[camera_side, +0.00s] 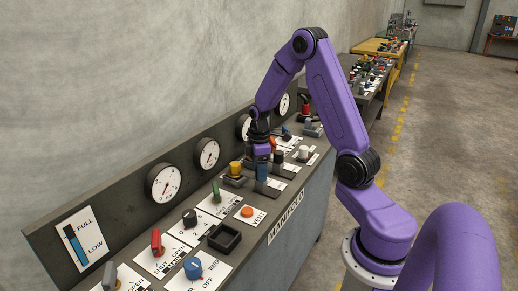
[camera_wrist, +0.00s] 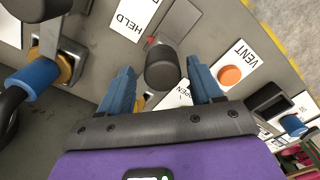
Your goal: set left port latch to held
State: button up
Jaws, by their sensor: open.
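A latch with a dark round knob (camera_wrist: 161,68) and a grey metal plate (camera_wrist: 180,22) is in the wrist view. A white HELD label (camera_wrist: 135,14) lies on one side of it, and a partly covered label ending in "EN" (camera_wrist: 178,98) lies on the other. A small red mark shows beside the plate. My gripper (camera_wrist: 158,84) is open, with one blue finger on each side of the knob; I cannot tell whether they touch it. In the side view my gripper (camera_side: 262,168) points down at the panel and hides most of the latch.
The orange VENT button (camera_side: 247,212) is close by, also in the wrist view (camera_wrist: 230,75). A yellow knob (camera_side: 235,168), a green lever (camera_side: 216,191) and a black knob (camera_side: 189,217) stand nearby. Gauges (camera_side: 163,182) line the back panel. Space above the panel's front edge is free.

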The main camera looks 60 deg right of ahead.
notch_tip(320, 180, up, 17)
dwell(0.4)
jog(key=shift+a+f, duration=0.1)
jog(key=shift+f, duration=0.05)
jog(key=s+a+f+n, duration=0.1)
jog(key=s+a, duration=0.3)
jog(key=a, duration=0.5)
jog(key=s+a+f+n, duration=0.1)
jog(key=s+a, duration=0.4)
jog(key=a, duration=0.5)
jog(key=s+a+f, duration=0.1)
jog(key=s+a, duration=0.1)
jog(key=s, duration=0.6)
jog(key=s+a+f+n, duration=0.1)
jog(key=s+a, duration=0.1)
jog(key=s, duration=0.6)
jog(key=shift+a+f+n, duration=0.3)
jog(key=shift+a+f, duration=0.05)
jog(key=shift+f, duration=0.05)
